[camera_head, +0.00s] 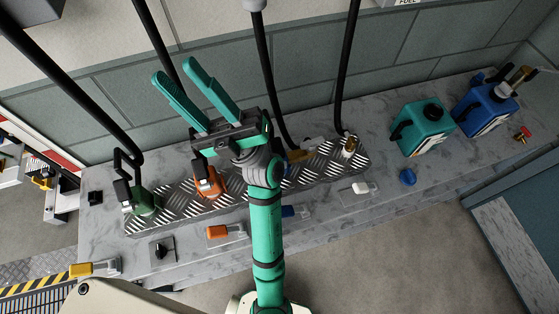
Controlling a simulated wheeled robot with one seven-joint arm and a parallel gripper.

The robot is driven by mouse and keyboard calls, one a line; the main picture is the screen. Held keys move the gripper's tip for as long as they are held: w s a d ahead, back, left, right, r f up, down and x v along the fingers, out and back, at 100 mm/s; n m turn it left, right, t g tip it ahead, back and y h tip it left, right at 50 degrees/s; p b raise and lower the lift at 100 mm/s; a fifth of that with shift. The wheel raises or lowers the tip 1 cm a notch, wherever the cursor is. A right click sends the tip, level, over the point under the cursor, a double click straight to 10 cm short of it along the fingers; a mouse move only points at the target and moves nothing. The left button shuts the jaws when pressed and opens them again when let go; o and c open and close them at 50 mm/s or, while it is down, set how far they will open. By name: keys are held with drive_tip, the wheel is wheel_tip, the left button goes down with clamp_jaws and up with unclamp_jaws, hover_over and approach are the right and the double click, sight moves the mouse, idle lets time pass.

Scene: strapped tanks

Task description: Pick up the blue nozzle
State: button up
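The blue nozzle (287,170) stands on the tread plate, mostly hidden behind my arm. Only a small blue part shows, beside a brass-coloured piece and the lower end of a black hose. My gripper (174,70) is raised above the counter, to the upper left of the blue nozzle in the picture. Its two green fingers are spread apart with nothing between them.
The tread plate (178,204) also holds a green nozzle (143,202), an orange nozzle (208,184) and a pale brass-topped one (348,147). Black hoses hang around my arm. Green (424,130) and blue (484,108) cans stand right. Coloured-handled levers line the counter front.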

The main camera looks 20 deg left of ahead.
drive_tip(key=s+a+n+g+h, duration=0.6)
drive_tip(key=a+n+g+h, duration=0.3)
drive_tip(key=n+g+h, duration=0.4)
drive_tip(key=m+t+h, duration=0.4)
drive_tip(key=t+h, duration=1)
drive_tip(key=h, duration=0.4)
hover_over(271, 136)
drive_tip(key=w+a, duration=0.1)
drive_tip(key=a, duration=0.1)
drive_tip(key=f, duration=1.9)
drive_tip(key=shift+d+f, duration=0.1)
drive_tip(key=shift+d, duration=0.15)
drive_tip(key=shift+w+d+f+t, duration=0.15)
drive_tip(key=shift+d+f+t, duration=0.05)
drive_tip(key=shift+t, duration=0.1)
wheel_tip(271, 136, down, 5)
drive_tip(key=shift+d+f, duration=0.15)
drive_tip(key=shift+f, duration=1.2)
drive_tip(key=shift+d+f, duration=0.15)
drive_tip(key=shift+f, duration=1.15)
clamp_jaws()
